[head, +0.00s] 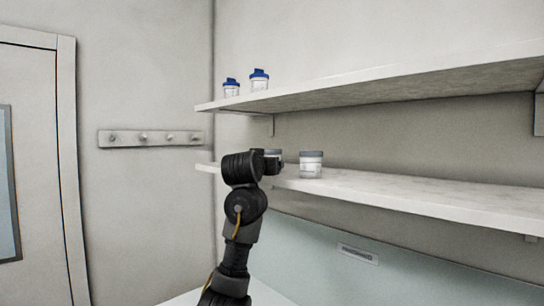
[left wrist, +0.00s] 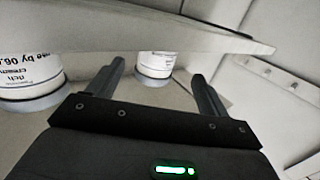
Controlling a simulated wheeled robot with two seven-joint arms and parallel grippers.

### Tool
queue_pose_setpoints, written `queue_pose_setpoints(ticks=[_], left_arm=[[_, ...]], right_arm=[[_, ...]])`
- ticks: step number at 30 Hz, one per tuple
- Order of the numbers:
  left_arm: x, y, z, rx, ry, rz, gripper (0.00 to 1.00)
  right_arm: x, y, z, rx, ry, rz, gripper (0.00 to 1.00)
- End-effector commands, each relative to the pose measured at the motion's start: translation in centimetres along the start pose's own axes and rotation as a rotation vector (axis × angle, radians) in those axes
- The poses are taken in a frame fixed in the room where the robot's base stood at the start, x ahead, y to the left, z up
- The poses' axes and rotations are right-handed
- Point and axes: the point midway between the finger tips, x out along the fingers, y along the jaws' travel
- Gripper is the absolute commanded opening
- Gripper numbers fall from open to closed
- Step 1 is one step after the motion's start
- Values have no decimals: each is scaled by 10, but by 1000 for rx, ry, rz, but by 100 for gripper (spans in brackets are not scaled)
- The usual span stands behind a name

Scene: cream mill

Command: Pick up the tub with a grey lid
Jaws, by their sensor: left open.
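Two white tubs with grey lids stand on the lower shelf. The right one (head: 311,165) is in clear view in the head view. The left one (head: 275,153) is mostly hidden behind my left gripper (head: 271,163). The left wrist view looks upside down. There my left gripper (left wrist: 157,69) is open and empty, with the left tub (left wrist: 155,62) ahead between its two fingers. I cannot tell how far it is from the fingertips. The right tub (left wrist: 28,72), with printed text, is outside the fingers at the picture's left. My right gripper is not in view.
The lower shelf (head: 410,195) is bare to the right of the tubs. The upper shelf (head: 400,85) overhangs it and holds two blue-lidded tubs (head: 231,88) (head: 259,80). A hook rail (head: 150,138) is on the left wall, near a door (head: 35,160).

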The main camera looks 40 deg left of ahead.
Motion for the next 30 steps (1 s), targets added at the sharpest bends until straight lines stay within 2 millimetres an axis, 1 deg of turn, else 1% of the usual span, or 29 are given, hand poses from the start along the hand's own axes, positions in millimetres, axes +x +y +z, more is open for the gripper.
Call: queue_pose_setpoints(ticks=[1,3,8,10,15,18,22,29,30], left_arm=[[6,1,-2,-2,-3,2,79],[10,2,0,-1,-2,3,79],[13,3,0,0,0,3,79],[17,4,-2,0,-2,5,79],[38,5,-6,-2,-4,6,79],[52,4,-4,-1,-4,5,79],[63,5,-2,-1,-3,6,79],[64,4,0,1,1,5,79],[64,4,0,1,1,5,78]], right_arm=[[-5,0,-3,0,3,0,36],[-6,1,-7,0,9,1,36],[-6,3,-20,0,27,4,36],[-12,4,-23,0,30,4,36],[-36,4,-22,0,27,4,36],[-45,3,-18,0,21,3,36],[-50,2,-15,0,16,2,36],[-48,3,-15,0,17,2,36],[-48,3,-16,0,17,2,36]])
